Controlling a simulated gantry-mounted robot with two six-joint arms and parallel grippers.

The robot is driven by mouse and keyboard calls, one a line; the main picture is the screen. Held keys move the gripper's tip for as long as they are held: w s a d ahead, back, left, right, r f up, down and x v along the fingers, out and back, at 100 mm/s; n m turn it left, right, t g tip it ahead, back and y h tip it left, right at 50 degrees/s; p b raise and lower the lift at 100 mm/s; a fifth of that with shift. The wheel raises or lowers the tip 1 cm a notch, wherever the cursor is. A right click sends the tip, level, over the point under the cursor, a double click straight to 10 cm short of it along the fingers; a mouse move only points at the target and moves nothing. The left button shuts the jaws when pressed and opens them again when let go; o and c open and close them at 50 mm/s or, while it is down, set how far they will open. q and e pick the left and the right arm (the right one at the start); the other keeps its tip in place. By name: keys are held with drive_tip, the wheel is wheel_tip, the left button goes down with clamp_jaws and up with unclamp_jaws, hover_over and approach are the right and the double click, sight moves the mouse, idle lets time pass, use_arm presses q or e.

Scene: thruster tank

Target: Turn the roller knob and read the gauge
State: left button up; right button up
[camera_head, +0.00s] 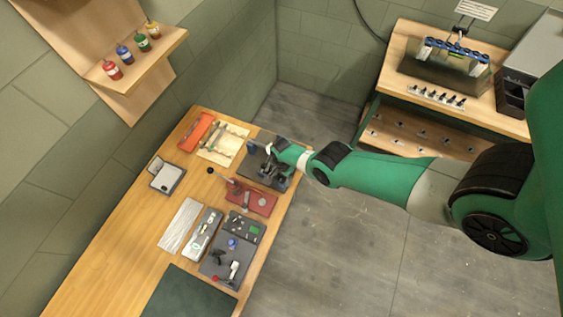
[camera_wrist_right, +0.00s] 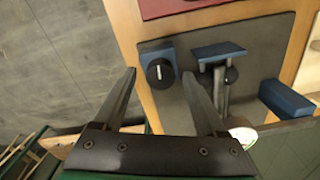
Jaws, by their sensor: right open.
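My right gripper (camera_wrist_right: 158,80) is open and empty over the edge of a dark grey panel (camera_wrist_right: 270,45). A black round knob with a white mark (camera_wrist_right: 159,72) on a blue block sits on the panel, showing between and beyond the two fingertips. Next to it is a blue bracket (camera_wrist_right: 218,52) with an upright rod and a small dark knob. A round white dial face (camera_wrist_right: 243,136), likely the gauge, is partly cut off behind the right finger; its reading cannot be made out. In the head view my right gripper (camera_head: 272,152) is above the panel (camera_head: 248,160). My left gripper is not in view.
The wooden bench (camera_head: 140,215) carries a red-based device (camera_head: 262,203), a grey board with parts (camera_head: 215,270), white strips (camera_head: 180,226) and a red tool case (camera_head: 197,132). A shelf with small bottles (camera_head: 140,60) hangs on the wall. The floor right of the bench is clear.

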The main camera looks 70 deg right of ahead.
clamp_jaws()
drive_tip(key=shift+n, duration=0.3)
drive_tip(key=n, duration=0.7)
drive_tip(key=shift+w+n, duration=0.1)
drive_tip(key=shift+n, duration=0.3)
drive_tip(key=n, duration=0.4)
drive_tip(key=shift+n, duration=0.3)
drive_tip(key=n, duration=0.4)
